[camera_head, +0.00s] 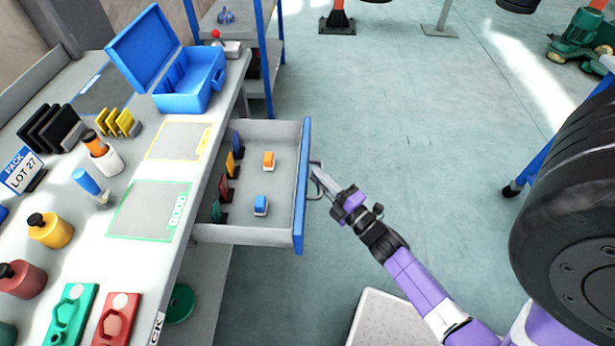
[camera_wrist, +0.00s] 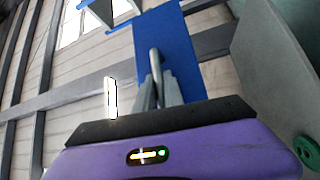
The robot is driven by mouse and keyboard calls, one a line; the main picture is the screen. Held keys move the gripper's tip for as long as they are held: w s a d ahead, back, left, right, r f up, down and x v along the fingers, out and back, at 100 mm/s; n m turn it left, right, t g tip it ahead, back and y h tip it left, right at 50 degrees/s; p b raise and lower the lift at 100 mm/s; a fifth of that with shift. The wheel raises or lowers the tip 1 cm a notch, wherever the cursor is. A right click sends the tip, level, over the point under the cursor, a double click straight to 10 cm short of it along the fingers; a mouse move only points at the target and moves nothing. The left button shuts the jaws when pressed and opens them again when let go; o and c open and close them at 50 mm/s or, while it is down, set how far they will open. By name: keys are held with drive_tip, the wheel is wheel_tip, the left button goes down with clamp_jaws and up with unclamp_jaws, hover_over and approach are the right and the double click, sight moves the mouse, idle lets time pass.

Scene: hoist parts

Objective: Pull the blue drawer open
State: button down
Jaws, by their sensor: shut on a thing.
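The blue drawer (camera_head: 302,190) stands pulled out from the workbench, with its inside in view. It has a blue front, grey walls and a metal handle (camera_head: 315,182) on the outer face. Inside lie small orange and blue pieces and a row of coloured upright pieces. My gripper (camera_head: 322,178) is at the handle, with its fingers shut on it. In the wrist view the fingers close around the grey handle (camera_wrist: 155,58) in front of the blue drawer front. The exact contact is small and partly hidden by the fingers.
The workbench top (camera_head: 142,255) holds a blue open case (camera_head: 190,85), coloured parts and marked mats. A blue-framed shelf (camera_head: 262,60) stands behind the drawer. A large black wheel (camera_head: 570,190) is at the right. The floor (camera_head: 400,120) right of the drawer is clear.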

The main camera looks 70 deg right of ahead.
drive_tip(key=shift+s+f, duration=0.1)
drive_tip(key=shift+s, duration=0.15)
drive_tip(key=c, duration=1.7)
unclamp_jaws()
drive_tip(key=v, duration=0.7)
drive_tip(key=shift+s+a+b, duration=0.1)
drive_tip(key=shift+s+b, duration=0.25)
drive_tip(key=shift+b, duration=0.05)
